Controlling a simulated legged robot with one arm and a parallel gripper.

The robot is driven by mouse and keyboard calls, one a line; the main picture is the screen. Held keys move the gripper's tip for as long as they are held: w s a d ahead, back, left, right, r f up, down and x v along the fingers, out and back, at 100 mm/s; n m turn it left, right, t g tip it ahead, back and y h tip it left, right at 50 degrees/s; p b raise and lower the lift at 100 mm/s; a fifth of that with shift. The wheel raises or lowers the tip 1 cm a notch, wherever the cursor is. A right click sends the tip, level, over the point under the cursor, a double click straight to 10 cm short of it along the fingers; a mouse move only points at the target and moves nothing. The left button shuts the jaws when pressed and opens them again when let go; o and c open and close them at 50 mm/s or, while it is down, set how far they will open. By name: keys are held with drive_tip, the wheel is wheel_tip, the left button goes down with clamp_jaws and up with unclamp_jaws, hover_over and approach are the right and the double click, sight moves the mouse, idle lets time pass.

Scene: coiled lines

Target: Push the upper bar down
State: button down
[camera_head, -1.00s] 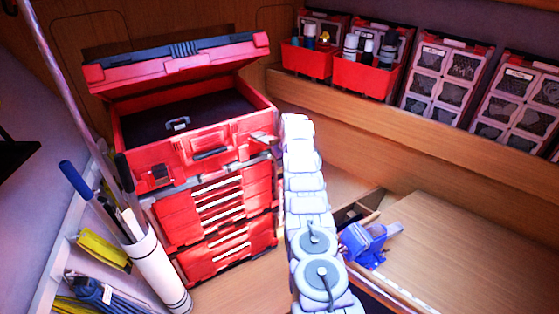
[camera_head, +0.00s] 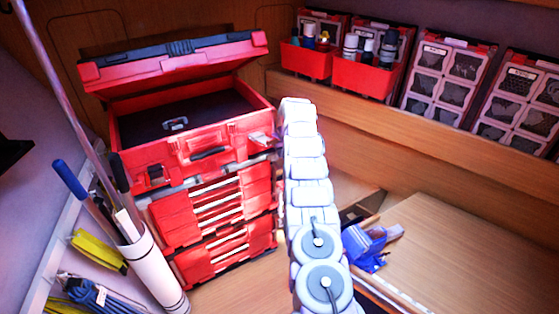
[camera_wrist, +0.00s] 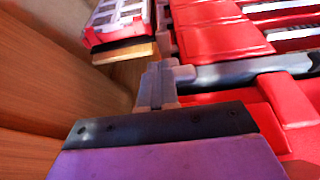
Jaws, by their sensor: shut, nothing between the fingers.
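A red tool chest (camera_head: 205,150) stands left of centre in the head view, its black-topped lid (camera_head: 175,62) raised. A dark grey bar runs across its front below the top box and above the drawers. In the wrist view this bar (camera_wrist: 250,69) lies level across the red front. My gripper (camera_wrist: 158,72) is shut and empty at the left end of that bar; I cannot tell whether it touches.
A white tube (camera_head: 155,270) with long rods stands left of the chest. A blue vise (camera_head: 368,247) sits on the wooden bench (camera_head: 460,250) at right. Red bins (camera_head: 365,80) and organisers (camera_head: 445,80) line the back shelf. The bench's right part is clear.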

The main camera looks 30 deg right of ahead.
drive_tip(key=b+v, duration=0.1)
drive_tip(key=v, duration=0.6)
drive_tip(key=shift+a+r, duration=0.15)
drive_tip(key=shift+r, duration=0.2)
drive_tip(key=shift+a, duration=0.3)
